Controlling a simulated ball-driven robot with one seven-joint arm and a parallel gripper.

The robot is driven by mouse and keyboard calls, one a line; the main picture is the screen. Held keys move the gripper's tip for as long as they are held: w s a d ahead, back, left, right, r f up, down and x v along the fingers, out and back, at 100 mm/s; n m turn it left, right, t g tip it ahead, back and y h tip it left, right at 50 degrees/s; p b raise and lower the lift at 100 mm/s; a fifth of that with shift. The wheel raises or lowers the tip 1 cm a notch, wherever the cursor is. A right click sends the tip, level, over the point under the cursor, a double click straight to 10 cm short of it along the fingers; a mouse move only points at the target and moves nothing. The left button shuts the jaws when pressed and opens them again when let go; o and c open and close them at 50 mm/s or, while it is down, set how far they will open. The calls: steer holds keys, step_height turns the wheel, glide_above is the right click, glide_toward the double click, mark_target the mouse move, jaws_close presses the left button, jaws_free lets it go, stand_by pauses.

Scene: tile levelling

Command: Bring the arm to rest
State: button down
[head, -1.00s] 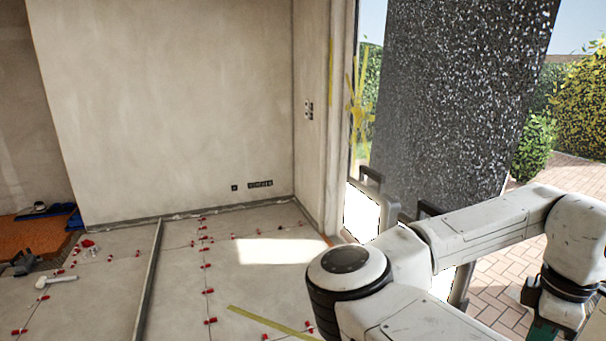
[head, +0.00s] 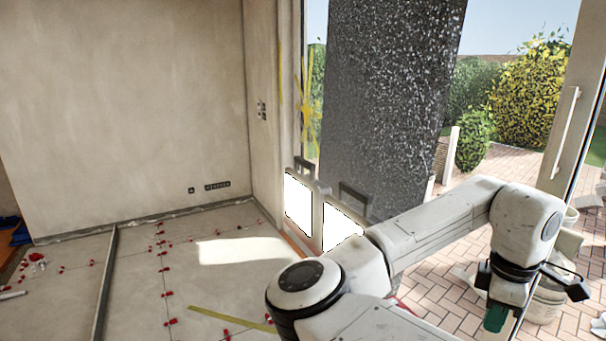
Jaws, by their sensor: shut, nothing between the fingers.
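My white arm reaches from the bottom middle of the head view to the right, bent at an elbow, with its last part hanging down. My gripper (head: 496,318) is at the lower right, pointing down, with a green tip below the black wrist parts. It is shut, and nothing shows in it. It hangs in front of the brick paving (head: 450,297), clear of the tiled floor (head: 215,222).
Two bright work lamps (head: 299,203) stand by the opening, behind my arm. A pale bucket (head: 546,300) stands close behind my gripper, beside a door frame (head: 567,130). A long metal bar (head: 106,285) and several red wedges (head: 166,294) are on the floor.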

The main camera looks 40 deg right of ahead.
steer(key=w+d+f+m+h+b, duration=0.2)
steer(key=w+d+m+h, duration=0.25)
steer(key=h, duration=0.25)
steer(key=w+a+f+n+t, duration=0.2)
steer(key=w+a+f+t, duration=0.15)
steer(key=a+f, duration=0.45)
steer(key=s+a+f+g+y, duration=0.1)
steer(key=s+a+f+y, duration=0.2)
steer(key=a+f, duration=0.6)
steer(key=s+a+f+g+y+b, duration=0.1)
steer(key=s+a+f+y, duration=0.3)
steer(key=a+f, duration=0.6)
steer(key=shift+s+a+m+b, duration=0.35)
steer(key=shift+s+a, duration=0.1)
steer(key=shift+a, duration=0.8)
